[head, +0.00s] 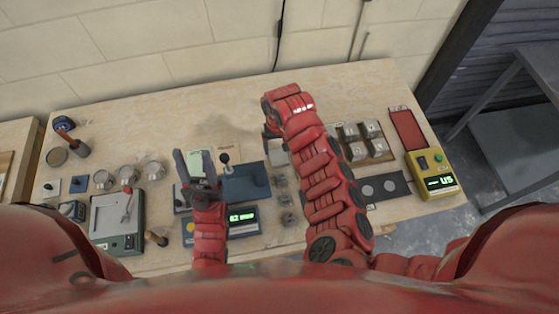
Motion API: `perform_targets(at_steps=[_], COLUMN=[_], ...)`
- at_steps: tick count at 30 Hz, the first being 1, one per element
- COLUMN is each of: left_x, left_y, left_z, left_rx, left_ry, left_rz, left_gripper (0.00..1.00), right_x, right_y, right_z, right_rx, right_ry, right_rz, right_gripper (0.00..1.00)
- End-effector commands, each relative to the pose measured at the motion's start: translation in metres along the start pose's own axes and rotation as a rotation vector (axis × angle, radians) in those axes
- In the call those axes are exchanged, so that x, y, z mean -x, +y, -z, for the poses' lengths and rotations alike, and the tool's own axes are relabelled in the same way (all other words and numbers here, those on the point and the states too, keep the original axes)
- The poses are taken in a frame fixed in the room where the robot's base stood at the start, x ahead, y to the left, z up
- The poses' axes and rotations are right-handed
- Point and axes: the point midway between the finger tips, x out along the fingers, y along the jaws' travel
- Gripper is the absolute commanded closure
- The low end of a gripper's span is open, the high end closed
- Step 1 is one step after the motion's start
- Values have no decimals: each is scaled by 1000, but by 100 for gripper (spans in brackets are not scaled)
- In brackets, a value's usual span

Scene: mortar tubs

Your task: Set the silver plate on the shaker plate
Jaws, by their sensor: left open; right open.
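A pale silver-grey plate (278,154) lies on the table just left of my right forearm, which hides part of it. The shaker plate looks to be the dark blue flat platform (246,184) of a device with a green-lit display (243,217). My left gripper (194,157) is open, above the left end of this device. A pale green patch shows between its fingers; I cannot tell whether it lies behind them. My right gripper (268,118) is open, beyond the silver plate, with its fingers partly hidden by its own wrist.
A grey-green device with a red lever (113,217) and several metal cups (129,174) stand at left. At right are grey cubes (372,129) in a tray, a red mat (406,130), a dark strip (382,188) and a yellow device (433,173). The table's back is clear.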

Motion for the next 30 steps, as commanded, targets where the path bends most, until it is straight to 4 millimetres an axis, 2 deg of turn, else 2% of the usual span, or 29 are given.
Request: perform_targets(at_steps=[1, 5, 8, 15, 18, 26, 30], left_x=[6, 8, 18, 57, 67, 65, 65], left_y=[0, 0, 1, 3, 3, 3, 3], left_z=[-1, -1, -3, -10, -11, -11, -11], left_rx=[0, 0, 0, 0, 0, 0, 0], left_ry=[1, 1, 1, 0, 1, 1, 1], left_rz=[0, 0, 0, 0, 0, 0, 0], left_gripper=[50, 50, 50, 50, 50, 50, 50], right_x=[-6, -10, -18, -48, -60, -58, -58], right_y=[0, 0, 0, 2, 2, 2, 2], right_z=[0, 0, 1, 5, 5, 5, 5], right_rx=[-1, -1, 0, 0, -1, -1, -1], right_ry=[0, -1, -1, 0, -1, 0, 0], right_rz=[0, 0, 0, 0, 0, 0, 0], right_gripper=[15, 15, 15, 15, 15, 15, 37])
